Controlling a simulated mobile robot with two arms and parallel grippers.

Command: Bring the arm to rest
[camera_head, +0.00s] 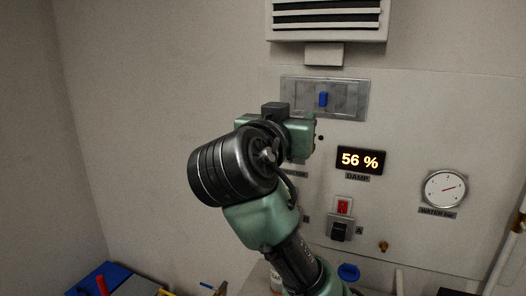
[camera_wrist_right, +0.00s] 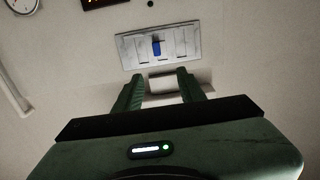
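My right arm rises from the bottom of the head view, and its green right gripper (camera_head: 301,136) is in front of the wall panel, just below the switch plate. Its fingers are hard to make out there. In the right wrist view the right gripper (camera_wrist_right: 160,76) has its two green fingers apart, with nothing held between them. Beyond them is the grey switch plate (camera_wrist_right: 135,43) with a blue switch (camera_wrist_right: 156,48). The plate (camera_head: 353,98) and blue switch (camera_head: 323,99) also show in the head view. My left gripper is not in view.
The panel carries a lit "56 %" DAMP display (camera_head: 360,161), a round water gauge (camera_head: 444,189) and a red switch (camera_head: 343,206). A slatted vent (camera_head: 327,15) is above. Blue and yellow items (camera_head: 104,277) lie at the lower left. Open space is left of the arm.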

